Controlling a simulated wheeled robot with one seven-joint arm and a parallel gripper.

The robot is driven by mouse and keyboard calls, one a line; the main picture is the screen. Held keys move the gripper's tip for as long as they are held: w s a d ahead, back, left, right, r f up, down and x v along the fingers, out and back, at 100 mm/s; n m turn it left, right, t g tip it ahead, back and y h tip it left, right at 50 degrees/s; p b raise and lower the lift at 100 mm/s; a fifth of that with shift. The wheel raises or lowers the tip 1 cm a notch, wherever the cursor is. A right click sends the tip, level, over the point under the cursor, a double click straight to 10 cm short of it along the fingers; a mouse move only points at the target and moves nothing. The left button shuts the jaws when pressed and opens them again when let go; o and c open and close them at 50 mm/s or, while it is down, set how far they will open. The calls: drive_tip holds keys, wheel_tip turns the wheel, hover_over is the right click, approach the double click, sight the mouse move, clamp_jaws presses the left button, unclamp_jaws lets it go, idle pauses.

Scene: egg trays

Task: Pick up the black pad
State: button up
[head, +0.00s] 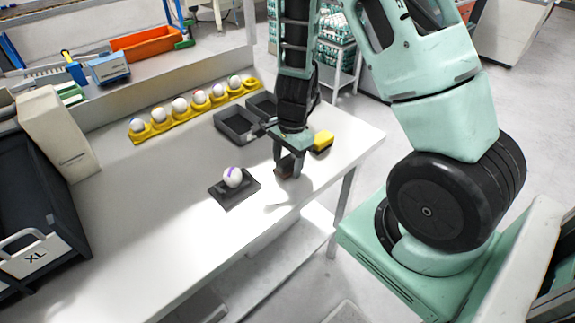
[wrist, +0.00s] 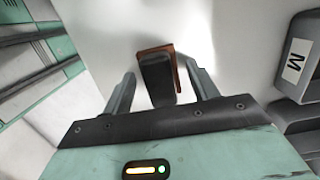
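The black pad (wrist: 157,80), a small dark block with a brown backing or edge, shows between my fingers in the wrist view. In the head view it is a small dark, brownish block (head: 284,167) on the white table, partly hidden by my fingers. My gripper (head: 288,168) points down over it, and its fingers (wrist: 160,74) stand open on either side. A gap shows between the pad and the left finger; the right finger is closer to the pad, and I cannot tell whether they touch.
A dark square plate (head: 226,201) bearing a marked white egg (head: 233,177) lies just left of my gripper. Black trays (head: 238,125), one labelled M (wrist: 295,60), and a yellow block (head: 323,139) stand nearby. A yellow egg rack (head: 160,128) lies farther back. The table's front is clear.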

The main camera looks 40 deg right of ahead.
sight(287, 159)
drive_tip(key=c, duration=0.8)
drive_tip(key=shift+c, duration=0.2)
wheel_tip(287, 159, up, 10)
drive_tip(key=shift+r+p, duration=0.1)
drive_tip(key=shift+p, duration=1.1)
drive_tip(key=o, duration=0.4)
drive_tip(key=shift+c, duration=1.1)
